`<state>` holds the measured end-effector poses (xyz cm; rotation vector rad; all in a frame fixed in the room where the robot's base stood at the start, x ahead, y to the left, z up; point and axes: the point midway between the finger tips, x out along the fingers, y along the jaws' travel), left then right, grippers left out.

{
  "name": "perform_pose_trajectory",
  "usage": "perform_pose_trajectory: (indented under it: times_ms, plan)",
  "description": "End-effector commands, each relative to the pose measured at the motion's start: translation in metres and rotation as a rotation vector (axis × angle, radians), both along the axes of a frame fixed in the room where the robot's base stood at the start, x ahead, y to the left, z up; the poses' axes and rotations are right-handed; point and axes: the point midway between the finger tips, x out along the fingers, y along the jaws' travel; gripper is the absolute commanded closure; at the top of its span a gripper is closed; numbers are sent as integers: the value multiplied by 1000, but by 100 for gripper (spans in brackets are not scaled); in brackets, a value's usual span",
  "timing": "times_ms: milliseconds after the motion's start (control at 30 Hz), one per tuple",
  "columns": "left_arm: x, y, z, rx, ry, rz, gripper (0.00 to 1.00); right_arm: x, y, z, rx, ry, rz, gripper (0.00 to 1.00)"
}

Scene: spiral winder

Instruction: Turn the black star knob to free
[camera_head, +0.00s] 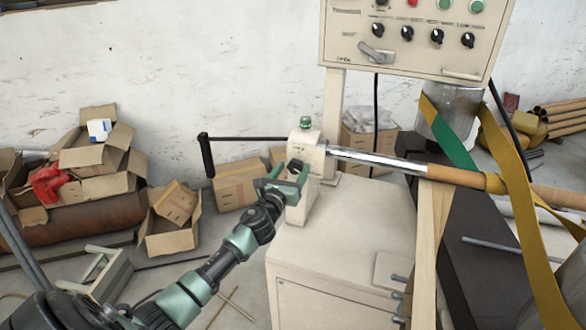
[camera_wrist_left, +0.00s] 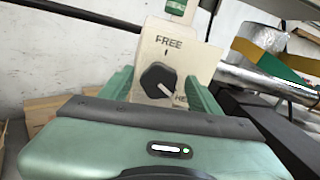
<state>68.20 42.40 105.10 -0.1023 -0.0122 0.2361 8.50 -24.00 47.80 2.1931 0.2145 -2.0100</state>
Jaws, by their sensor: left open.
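The black star knob (camera_wrist_left: 157,80) sits on the cream face of the winder's bearing block (camera_wrist_left: 205,60) in the left wrist view. Its white pointer line aims down and right, toward a label that begins "HE" and is partly covered. The word FREE (camera_wrist_left: 169,41) with a tick mark stands above the knob. My left gripper (camera_wrist_left: 160,84) is open, with one green finger on each side of the knob; I cannot tell whether they touch it. In the head view my left gripper (camera_head: 289,174) is at the block (camera_head: 305,155), largely covering the knob. My right gripper is not in view.
A crank handle (camera_head: 207,155) sticks out left of the block. A steel shaft (camera_head: 375,160) runs right from it above the cream cabinet (camera_head: 340,245). A control panel (camera_head: 410,35) stands behind. Cardboard boxes (camera_head: 170,225) lie on the floor at left.

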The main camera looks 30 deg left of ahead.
Motion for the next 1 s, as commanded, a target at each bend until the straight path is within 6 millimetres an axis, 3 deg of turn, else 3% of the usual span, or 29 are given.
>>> perform_pose_trajectory:
  times_ms: [367,600,1000]
  plan:
    - [7,1,0,-2,0,-1,38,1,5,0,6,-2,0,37]
    - [7,1,0,-1,1,-1,100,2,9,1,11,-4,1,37]
    - [7,2,-1,-77,-18,-1,100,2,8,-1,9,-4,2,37]
